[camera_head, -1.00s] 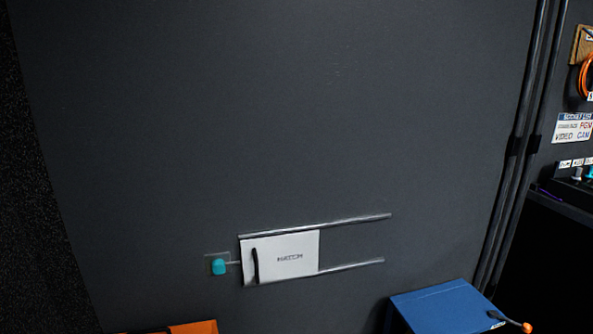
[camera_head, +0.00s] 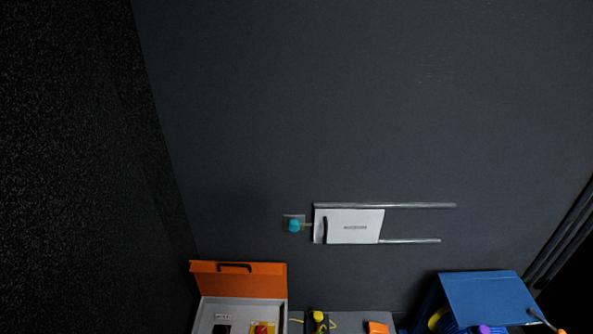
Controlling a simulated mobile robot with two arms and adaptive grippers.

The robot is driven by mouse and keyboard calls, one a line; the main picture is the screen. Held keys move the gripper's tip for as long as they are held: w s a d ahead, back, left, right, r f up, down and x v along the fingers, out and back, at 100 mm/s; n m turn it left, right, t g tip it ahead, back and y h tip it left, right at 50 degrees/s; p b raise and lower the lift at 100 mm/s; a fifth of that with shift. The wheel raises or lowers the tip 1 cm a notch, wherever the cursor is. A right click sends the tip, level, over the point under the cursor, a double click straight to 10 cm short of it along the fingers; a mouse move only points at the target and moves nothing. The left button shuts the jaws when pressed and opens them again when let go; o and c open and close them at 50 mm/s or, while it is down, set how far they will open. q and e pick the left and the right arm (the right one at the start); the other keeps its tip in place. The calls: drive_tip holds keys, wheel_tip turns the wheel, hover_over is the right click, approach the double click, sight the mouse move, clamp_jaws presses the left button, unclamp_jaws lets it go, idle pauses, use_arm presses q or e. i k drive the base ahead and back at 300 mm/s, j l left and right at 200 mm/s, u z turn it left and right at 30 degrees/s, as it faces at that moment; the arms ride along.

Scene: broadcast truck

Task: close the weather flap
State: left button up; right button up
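A white panel (camera_head: 354,227), which looks like the weather flap, sits on the dark wall between an upper metal rail (camera_head: 420,206) and a lower metal rail (camera_head: 412,241). It is at the left end of the rails, and the space between them on the right shows bare wall. It has a black upright handle (camera_head: 325,229) near its left edge and small dark lettering I cannot read. A teal knob (camera_head: 294,226) on a small plate is just left of it, with a thin rod between them. Neither of my grippers is in view.
Below the flap, an orange-lidded case (camera_head: 238,268) stands open at the left, with small items inside. A blue box (camera_head: 487,297) stands at the lower right, and small yellow and orange things lie between. The wall above is bare. Dark cables or pipes (camera_head: 565,235) run at the right edge.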

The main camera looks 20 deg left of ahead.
sight(212, 278)
drive_tip(key=j+u, duration=0.2)
drive_tip(key=u, duration=1.1)
